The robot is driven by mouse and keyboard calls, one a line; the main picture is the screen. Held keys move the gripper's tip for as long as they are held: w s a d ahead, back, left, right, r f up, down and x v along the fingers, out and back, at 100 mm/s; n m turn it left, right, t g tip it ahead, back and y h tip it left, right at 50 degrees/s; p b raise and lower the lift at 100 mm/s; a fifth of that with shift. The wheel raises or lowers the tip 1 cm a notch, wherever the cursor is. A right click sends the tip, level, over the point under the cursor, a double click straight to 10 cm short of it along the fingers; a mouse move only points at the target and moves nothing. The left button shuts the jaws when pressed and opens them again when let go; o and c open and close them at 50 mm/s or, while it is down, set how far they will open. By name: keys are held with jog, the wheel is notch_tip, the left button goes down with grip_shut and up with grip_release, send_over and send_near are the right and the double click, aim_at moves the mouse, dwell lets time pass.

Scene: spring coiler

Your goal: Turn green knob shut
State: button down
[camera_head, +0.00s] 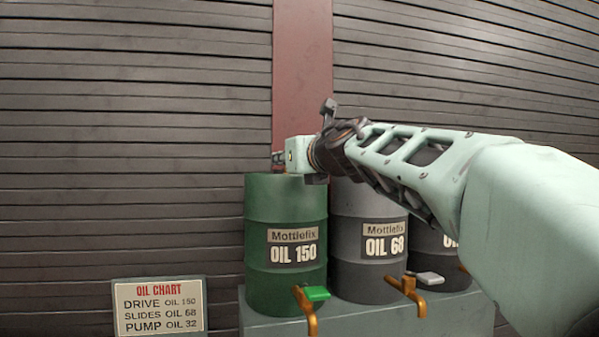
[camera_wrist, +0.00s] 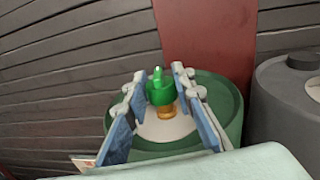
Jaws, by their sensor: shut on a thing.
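The green knob (camera_wrist: 161,92) stands upright on a brass stem (camera_wrist: 165,112) on top of the green oil drum (camera_wrist: 228,97), with a small pointer-like tip above it. In the wrist view my gripper (camera_wrist: 160,84) reaches over the drum lid with one finger on each side of the knob, shut on it. In the head view my gripper (camera_head: 283,162) is just above the top of the green drum (camera_head: 260,215), which is labelled OIL 150. There the knob is mostly hidden by the gripper.
A grey OIL 68 drum (camera_head: 350,260) stands right of it, and a darker drum (camera_head: 440,265) farther right is partly hidden by my arm. Brass taps with a green lever (camera_head: 317,293) and a grey lever (camera_head: 430,277) stick out in front. An oil chart sign (camera_head: 160,307) stands left.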

jog(key=shift+w+d+f+y+b, duration=0.15)
jog(key=shift+d+f+y+b, duration=0.15)
jog(key=shift+f+b, duration=0.2)
jog(key=shift+r+n+g+y+b, duration=0.2)
jog(key=shift+n+g+y+b, duration=0.15)
jog(key=shift+n+y, duration=0.2)
jog(key=shift+r+n+g+y+p, duration=0.25)
jog(key=shift+n+g+y, duration=0.25)
jog(key=shift+n+y, duration=0.15)
jog(key=shift+r+n+g+y+p, duration=0.1)
jog(key=shift+n+g+y+p, duration=0.15)
jog(key=shift+n+g+y, duration=0.3)
jog(key=n+g+y+p, duration=0.1)
jog(key=g+y+p, duration=0.1)
jog(key=n+g+y+p, duration=0.1)
jog(key=n+y+p, duration=0.1)
jog(key=shift+a+r+g+p, duration=0.15)
jog(key=shift+r+g+p, duration=0.2)
jog(key=shift+r+g, duration=0.05)
jog(key=n+g+y+p, duration=0.1)
jog(key=n+g+p, duration=0.2)
jog(key=p, duration=0.1)
jog(key=shift+a+g+y, duration=0.15)
jog(key=shift+g+y, duration=0.2)
jog(key=shift+g, duration=0.05)
jog(key=shift+s+f+g, duration=0.15)
jog(key=shift+s+g, duration=0.05)
jog(key=shift+g, duration=0.1)
